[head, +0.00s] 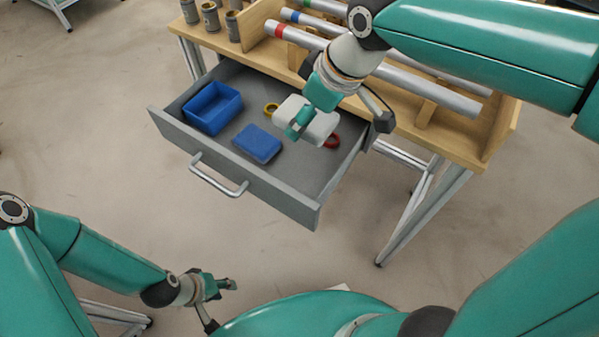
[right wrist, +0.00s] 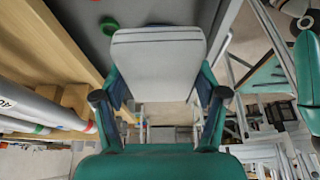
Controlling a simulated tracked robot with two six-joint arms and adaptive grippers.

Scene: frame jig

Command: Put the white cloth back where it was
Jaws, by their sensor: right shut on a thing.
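The white cloth (head: 322,126) is a folded pad over the right part of the open grey drawer (head: 300,199). My right gripper (head: 306,121) is shut on it. In the right wrist view the cloth (right wrist: 158,72) sits between both fingers of the gripper (right wrist: 160,88), with dark lines along its far edge. I cannot tell whether the cloth touches the drawer floor. A yellow ring (head: 270,109) and a red ring (head: 332,141) show at its sides. My left gripper (head: 222,305) is open and empty, low over the floor, well away from the drawer.
A blue open box (head: 213,108) and a flat blue block (head: 257,144) lie in the drawer's left and middle. The wooden bench (head: 455,140) above bears metal tubes (head: 425,91) and several metal cups (head: 210,18). A green round thing (right wrist: 110,26) shows beyond the cloth.

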